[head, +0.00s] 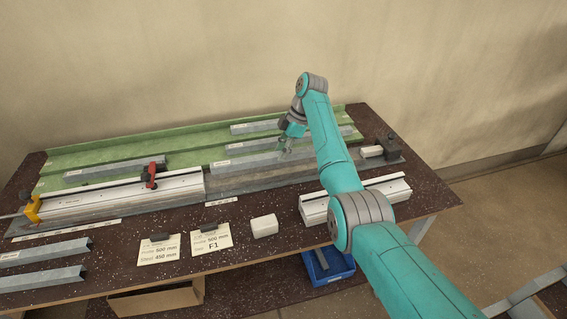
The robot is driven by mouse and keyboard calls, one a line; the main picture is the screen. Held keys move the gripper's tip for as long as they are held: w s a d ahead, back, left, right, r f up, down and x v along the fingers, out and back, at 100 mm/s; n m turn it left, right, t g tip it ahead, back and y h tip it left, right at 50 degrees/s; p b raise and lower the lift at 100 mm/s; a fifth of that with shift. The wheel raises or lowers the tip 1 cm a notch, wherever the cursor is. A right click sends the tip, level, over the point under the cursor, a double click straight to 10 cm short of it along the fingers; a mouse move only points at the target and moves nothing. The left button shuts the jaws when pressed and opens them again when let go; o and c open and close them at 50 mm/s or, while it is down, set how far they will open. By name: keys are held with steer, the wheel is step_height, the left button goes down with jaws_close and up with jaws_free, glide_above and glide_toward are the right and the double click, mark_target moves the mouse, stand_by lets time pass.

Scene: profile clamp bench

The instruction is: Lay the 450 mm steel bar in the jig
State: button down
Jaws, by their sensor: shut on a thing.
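My gripper (286,152) is at the middle of the bench, behind the jig's bare middle part. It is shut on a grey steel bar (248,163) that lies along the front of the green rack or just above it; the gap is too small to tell. The bar's length marking is unreadable. My arm hides part of its right side.
Other grey bars lie in the green rack (190,139), at left (115,170) and back (252,128). A red clamp (151,175) and yellow stop (33,210) sit on the jig's left. Two cards (211,239), a white block (264,226) and two profiles (45,253) lie in front.

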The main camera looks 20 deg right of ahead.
mark_target(279, 172)
steer(key=shift+f, duration=2.2)
steer(key=shift+f, duration=0.3)
steer(key=shift+s+f, duration=0.1)
steer(key=shift+f, duration=0.25)
steer(key=c, duration=0.8)
jaws_free()
steer(key=shift+f, duration=0.3)
steer(key=shift+c, duration=0.2)
steer(key=shift+r, duration=0.15)
steer(key=v, duration=1.3)
steer(key=shift+a+r, duration=0.15)
steer(key=shift+r, duration=0.1)
